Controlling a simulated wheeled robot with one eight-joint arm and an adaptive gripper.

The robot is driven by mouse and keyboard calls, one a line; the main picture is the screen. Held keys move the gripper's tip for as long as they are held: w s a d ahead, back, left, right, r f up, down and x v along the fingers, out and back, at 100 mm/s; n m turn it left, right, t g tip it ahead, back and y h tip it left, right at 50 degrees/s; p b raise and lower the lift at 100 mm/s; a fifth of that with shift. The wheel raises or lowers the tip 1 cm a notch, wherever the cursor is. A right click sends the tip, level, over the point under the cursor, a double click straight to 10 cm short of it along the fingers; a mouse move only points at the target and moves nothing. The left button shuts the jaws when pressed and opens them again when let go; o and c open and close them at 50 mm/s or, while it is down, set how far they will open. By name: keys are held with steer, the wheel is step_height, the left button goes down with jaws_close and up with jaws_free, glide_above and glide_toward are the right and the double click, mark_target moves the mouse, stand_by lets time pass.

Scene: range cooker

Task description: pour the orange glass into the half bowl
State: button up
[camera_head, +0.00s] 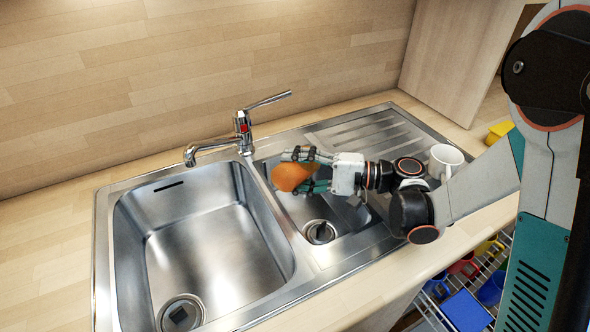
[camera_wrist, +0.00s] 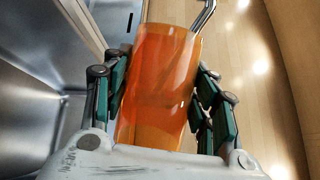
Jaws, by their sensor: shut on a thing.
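The orange glass (camera_head: 291,176) is held above the left part of the half bowl (camera_head: 300,210), the smaller basin with a drain to the right of the large basin. The glass appears tipped well over in the head view, one end facing left. My gripper (camera_head: 303,171) is shut on it, with one finger on each side. In the wrist view the glass (camera_wrist: 160,85) is translucent orange and sits between the green-padded fingers. I cannot see any contents or anything pouring out. My gripper and arm hide part of the half bowl.
The large basin (camera_head: 200,235) is empty, left of the half bowl. The tap (camera_head: 243,128) stands behind the basins, close to the glass. A white mug (camera_head: 446,158) stands near the drainboard (camera_head: 370,133), beside my arm. Coloured items lie on a wire rack below the counter.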

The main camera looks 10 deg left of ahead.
steer(key=shift+w+r, duration=0.1)
stand_by(0.3)
steer(key=shift+w+d+r+m+y, duration=0.15)
steer(key=shift+m+y, duration=0.15)
steer(key=shift+m, duration=0.3)
steer(key=shift+w+r+m, duration=0.15)
steer(key=shift+m, duration=0.15)
stand_by(0.6)
steer(key=shift+w+d+r+m+y, duration=0.1)
steer(key=shift+w+m+y, duration=0.05)
steer(key=shift+m+y, duration=0.15)
stand_by(1.8)
